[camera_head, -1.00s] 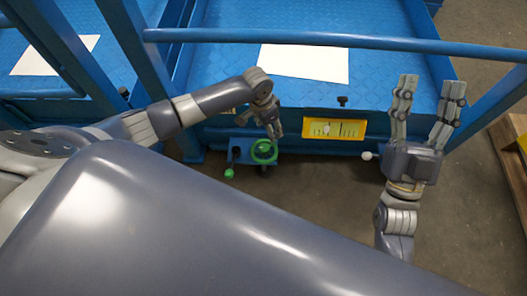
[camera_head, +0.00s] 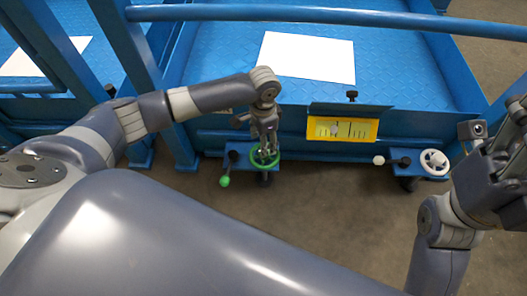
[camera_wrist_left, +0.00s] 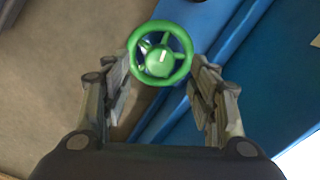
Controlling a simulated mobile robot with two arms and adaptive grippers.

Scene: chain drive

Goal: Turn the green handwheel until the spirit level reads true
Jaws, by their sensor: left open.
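The green handwheel (camera_head: 280,163) sits on a small blue bracket below the platform edge, left of the spirit level. My left gripper (camera_head: 266,152) points down at it, covering part of the wheel. In the left wrist view the handwheel (camera_wrist_left: 160,54) shows between the fingertips of the open left gripper (camera_wrist_left: 160,78), with no clear grip on the rim. The spirit level (camera_head: 342,129) is a yellow plate with a pale window and dark marks on the platform edge; its bubble is too small to read surely. My right gripper (camera_head: 500,170) is partly cut off at the right edge.
A green-knobbed lever (camera_head: 224,181) hangs beside the green wheel. A white handwheel (camera_head: 434,162) and white-knobbed lever (camera_head: 379,160) sit to the right on another bracket. A blue rail (camera_head: 330,14) crosses above the platform, where a white sheet (camera_head: 307,57) lies.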

